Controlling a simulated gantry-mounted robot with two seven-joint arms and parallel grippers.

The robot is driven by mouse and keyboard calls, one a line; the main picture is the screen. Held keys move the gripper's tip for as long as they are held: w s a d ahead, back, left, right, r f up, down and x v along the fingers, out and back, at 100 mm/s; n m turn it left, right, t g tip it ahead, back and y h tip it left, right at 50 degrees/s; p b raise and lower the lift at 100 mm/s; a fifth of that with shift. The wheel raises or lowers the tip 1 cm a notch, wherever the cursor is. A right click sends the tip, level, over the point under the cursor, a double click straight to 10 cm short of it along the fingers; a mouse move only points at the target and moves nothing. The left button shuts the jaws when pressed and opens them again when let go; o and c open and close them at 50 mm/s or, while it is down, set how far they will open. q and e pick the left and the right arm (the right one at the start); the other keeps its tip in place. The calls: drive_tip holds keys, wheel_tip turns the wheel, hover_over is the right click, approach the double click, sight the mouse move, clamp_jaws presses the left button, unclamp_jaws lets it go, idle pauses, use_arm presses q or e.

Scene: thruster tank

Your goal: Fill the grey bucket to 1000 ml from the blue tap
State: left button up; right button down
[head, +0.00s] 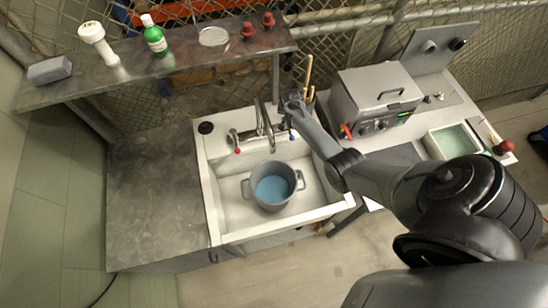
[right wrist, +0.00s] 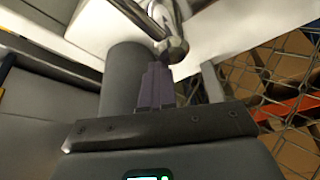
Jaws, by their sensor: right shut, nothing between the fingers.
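The grey bucket (head: 273,186) stands upright in the white sink, below the faucet, with blue water inside. I cannot read its level. The faucet spout (head: 267,122) arches over the sink; I cannot tell whether water runs from it. A red tap mark (head: 237,150) is on the left and the blue tap (head: 292,136) is on the right, beside my right gripper (head: 292,100). In the right wrist view, my right gripper's fingers (right wrist: 157,85) are shut and empty, close to a metal faucet part (right wrist: 172,48). My left gripper is not in view.
The white sink (head: 228,236) sits in a grey counter with free room at left (head: 150,200). A metal box (head: 375,95) stands right of the sink. A shelf above holds a green bottle (head: 154,38), a white torch-like object (head: 98,42) and red knobs (head: 248,30).

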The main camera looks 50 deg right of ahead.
drive_tip(key=shift+a+f, duration=0.35)
drive_tip(key=shift+f, duration=0.2)
drive_tip(key=shift+w+r, duration=0.1)
drive_tip(key=shift+w, duration=0.15)
drive_tip(key=shift+w+b, duration=0.4)
drive_tip(key=shift+b, duration=0.05)
drive_tip(key=shift+w+a+r, duration=0.1)
drive_tip(key=shift+w+r, duration=0.05)
drive_tip(key=shift+w, duration=0.1)
drive_tip(key=shift+s, duration=0.15)
drive_tip(key=shift+p, duration=0.3)
